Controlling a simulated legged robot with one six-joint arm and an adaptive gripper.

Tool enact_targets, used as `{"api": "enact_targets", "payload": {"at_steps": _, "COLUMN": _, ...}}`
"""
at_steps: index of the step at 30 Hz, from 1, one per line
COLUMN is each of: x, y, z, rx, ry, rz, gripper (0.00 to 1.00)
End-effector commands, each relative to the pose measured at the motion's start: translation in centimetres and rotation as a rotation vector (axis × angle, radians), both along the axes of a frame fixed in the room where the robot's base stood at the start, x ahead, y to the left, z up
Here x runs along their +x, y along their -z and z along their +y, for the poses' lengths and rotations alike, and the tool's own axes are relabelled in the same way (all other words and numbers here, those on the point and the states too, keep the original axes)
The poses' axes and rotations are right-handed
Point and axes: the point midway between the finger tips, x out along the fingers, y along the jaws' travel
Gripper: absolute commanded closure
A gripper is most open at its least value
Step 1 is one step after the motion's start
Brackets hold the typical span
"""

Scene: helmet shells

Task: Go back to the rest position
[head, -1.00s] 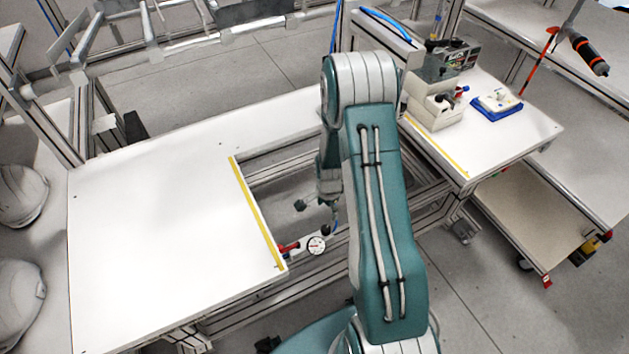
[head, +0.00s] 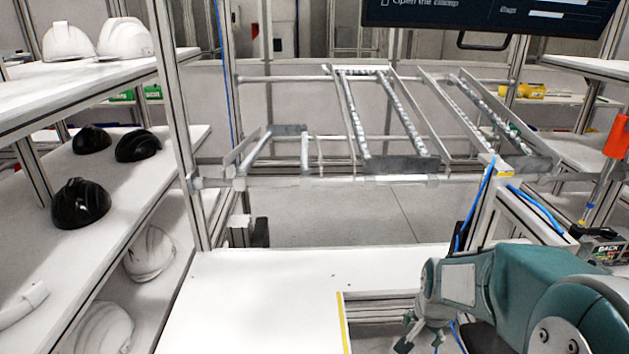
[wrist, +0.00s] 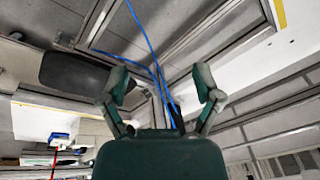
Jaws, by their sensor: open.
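My gripper (wrist: 160,92) is open in the wrist view, its two fingers spread apart with nothing between them. Blue cables and metal frame bars show behind the fingers. In the head view my gripper (head: 425,338) is at the lower right, low beside the white table (head: 250,295), over the gap in the table next to the yellow strip. My arm is folded at the lower right of the head view.
White helmet shells (head: 68,42) stand on the upper left shelf and black shells (head: 80,203) on the shelf below. A metal rail rack (head: 385,120) stands behind the table. A screen (head: 490,15) hangs at the top right. The white tabletop is clear.

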Motion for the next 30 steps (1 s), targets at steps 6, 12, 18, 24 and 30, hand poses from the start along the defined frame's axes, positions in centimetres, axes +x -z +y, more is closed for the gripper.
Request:
{"api": "enact_targets", "payload": {"at_steps": 6, "x": -3.6, "y": -6.0, "z": 2.2, "rx": -0.05, "ry": -0.191, "rz": -0.071, "gripper": 0.18}}
{"api": "enact_targets", "payload": {"at_steps": 12, "x": -7.6, "y": -10.1, "z": 3.9, "rx": -0.101, "ry": -0.363, "rz": -0.129, "gripper": 0.18}}
{"api": "enact_targets", "payload": {"at_steps": 18, "x": -12.1, "y": -13.0, "z": 5.3, "rx": -0.16, "ry": -0.533, "rz": -0.187, "gripper": 0.18}}
{"api": "enact_targets", "payload": {"at_steps": 24, "x": -15.8, "y": -14.4, "z": 6.2, "rx": -0.213, "ry": -0.67, "rz": -0.231, "gripper": 0.18}}
{"api": "enact_targets", "payload": {"at_steps": 30, "x": -17.0, "y": -14.7, "z": 6.4, "rx": -0.23, "ry": -0.717, "rz": -0.243, "gripper": 0.18}}
